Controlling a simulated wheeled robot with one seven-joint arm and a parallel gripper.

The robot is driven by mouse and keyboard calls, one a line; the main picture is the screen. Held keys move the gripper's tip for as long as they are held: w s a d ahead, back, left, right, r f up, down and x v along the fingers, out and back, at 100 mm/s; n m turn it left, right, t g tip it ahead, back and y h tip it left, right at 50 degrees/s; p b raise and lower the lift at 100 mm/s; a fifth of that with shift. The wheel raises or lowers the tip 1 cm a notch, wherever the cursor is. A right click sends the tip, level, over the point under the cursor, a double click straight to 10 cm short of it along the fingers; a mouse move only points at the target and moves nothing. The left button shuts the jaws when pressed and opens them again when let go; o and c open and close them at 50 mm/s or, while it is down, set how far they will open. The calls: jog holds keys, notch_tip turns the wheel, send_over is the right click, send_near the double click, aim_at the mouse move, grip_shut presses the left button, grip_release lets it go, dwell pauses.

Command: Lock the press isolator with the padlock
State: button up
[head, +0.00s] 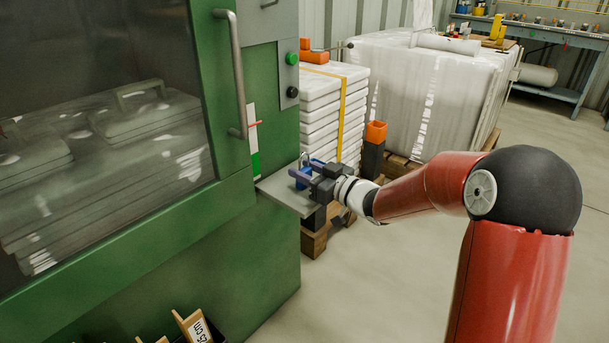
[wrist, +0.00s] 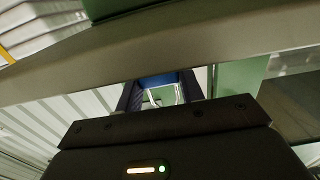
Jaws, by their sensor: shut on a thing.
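My gripper (head: 303,176) is shut on a blue padlock (head: 300,183), just above a small grey shelf (head: 284,196) on the side of the green press (head: 225,230). The padlock's metal shackle (head: 304,158) stands up above the fingers. In the wrist view the blue padlock body (wrist: 159,79) sits between the two dark fingers, with the bright shackle (wrist: 178,95) beside it. I cannot tell whether the shackle is open. A white and green plate with a small red lever (head: 256,123) is on the press's side, left of and above my gripper; it may be the isolator.
A press door with a long handle (head: 235,75) is at left. A stack of white slabs (head: 325,105) on a pallet stands behind my gripper. An orange-topped dark post (head: 374,145) and a large wrapped bale (head: 425,90) stand further back. The floor at right is clear.

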aim_at(306, 170)
jog(key=shift+r, duration=0.1)
notch_tip(306, 170, up, 20)
jog(key=p, duration=0.3)
jog(key=shift+p, duration=0.4)
